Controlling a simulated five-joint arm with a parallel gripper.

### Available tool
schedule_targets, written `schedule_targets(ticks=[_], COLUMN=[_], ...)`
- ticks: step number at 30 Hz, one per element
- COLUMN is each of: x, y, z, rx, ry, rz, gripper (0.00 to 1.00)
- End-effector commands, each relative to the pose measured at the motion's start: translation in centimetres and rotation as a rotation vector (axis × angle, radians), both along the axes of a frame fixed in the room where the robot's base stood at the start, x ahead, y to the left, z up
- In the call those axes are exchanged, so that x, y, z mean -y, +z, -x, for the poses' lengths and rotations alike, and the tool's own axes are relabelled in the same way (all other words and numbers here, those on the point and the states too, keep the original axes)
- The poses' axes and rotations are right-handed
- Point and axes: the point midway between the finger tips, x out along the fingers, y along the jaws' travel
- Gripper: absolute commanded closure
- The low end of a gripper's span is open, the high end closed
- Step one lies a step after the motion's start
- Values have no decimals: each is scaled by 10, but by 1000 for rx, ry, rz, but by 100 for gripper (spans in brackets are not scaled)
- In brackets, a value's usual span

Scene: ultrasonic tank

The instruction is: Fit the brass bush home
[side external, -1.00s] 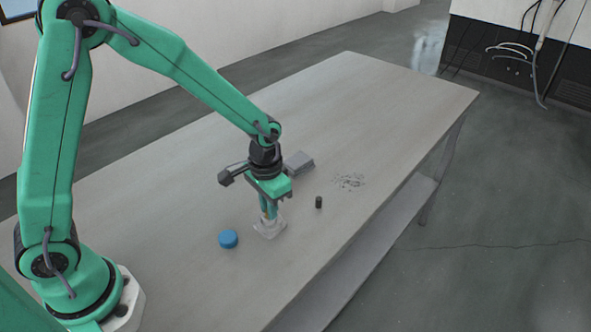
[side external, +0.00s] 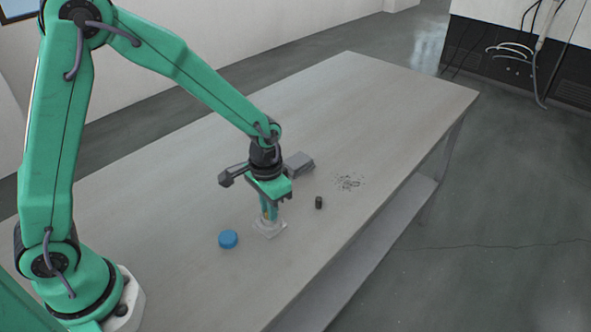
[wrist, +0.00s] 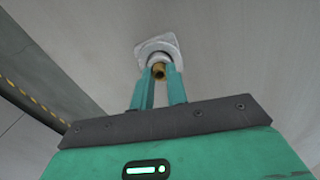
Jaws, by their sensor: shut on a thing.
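In the wrist view the brass bush (wrist: 159,71) is between the fingertips of my gripper (wrist: 160,76), which is shut on it. Just beyond it is a pale grey square block with a round raised collar (wrist: 150,47). The bush overlaps the collar in this view; I cannot tell whether it is inside it or just above it. In the side view my gripper (side external: 268,217) points down at the pale block (side external: 271,231) on the table. The fingers hide most of the bush there.
On the table (side external: 200,190), a blue round cap (side external: 228,239) lies left of the block. A small dark cylinder (side external: 318,202) stands to the right, a grey box (side external: 299,164) behind. Dark specks (side external: 348,182) lie farther right. The far table is clear.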

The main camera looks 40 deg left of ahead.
Motion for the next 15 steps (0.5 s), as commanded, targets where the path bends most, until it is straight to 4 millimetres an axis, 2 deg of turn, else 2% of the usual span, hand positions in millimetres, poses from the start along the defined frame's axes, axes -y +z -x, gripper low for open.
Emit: schedule_targets(ticks=[4,5,8,9,15], x=[0,0,0,0,-1], y=[-3,-3,-3,-3,-4], z=[0,0,0,1,2], rx=[-1,-1,-2,-2,-7], ry=[0,0,0,0,1], rz=[0,0,0,0,-1], gripper=[100,83,63,59,59])
